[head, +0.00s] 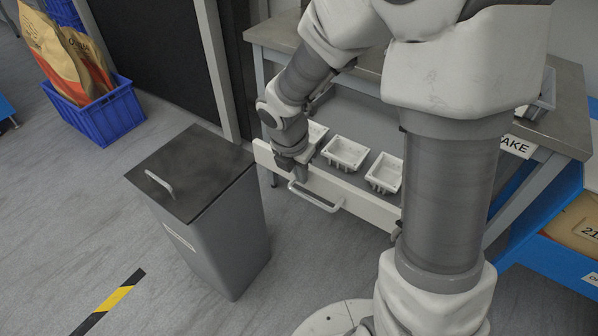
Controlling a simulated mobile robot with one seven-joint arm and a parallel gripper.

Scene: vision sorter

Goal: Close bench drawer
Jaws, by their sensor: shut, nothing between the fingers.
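The bench drawer (359,205) is pulled out from under the grey bench (573,125), with its white front panel and a pale bar handle (316,198) facing the floor area. Small white trays (346,153) sit inside the drawer. My gripper (301,177) is shut and empty. It points down at the drawer front, just above and left of the handle. I cannot tell whether it touches the panel. My arm hides the right part of the drawer and part of the bench.
A grey bin (218,232) with a dark lid stands close to the drawer's left end. A blue crate (98,112) with sacks is at the upper left. A blue rack (545,238) holding a box stands at the right.

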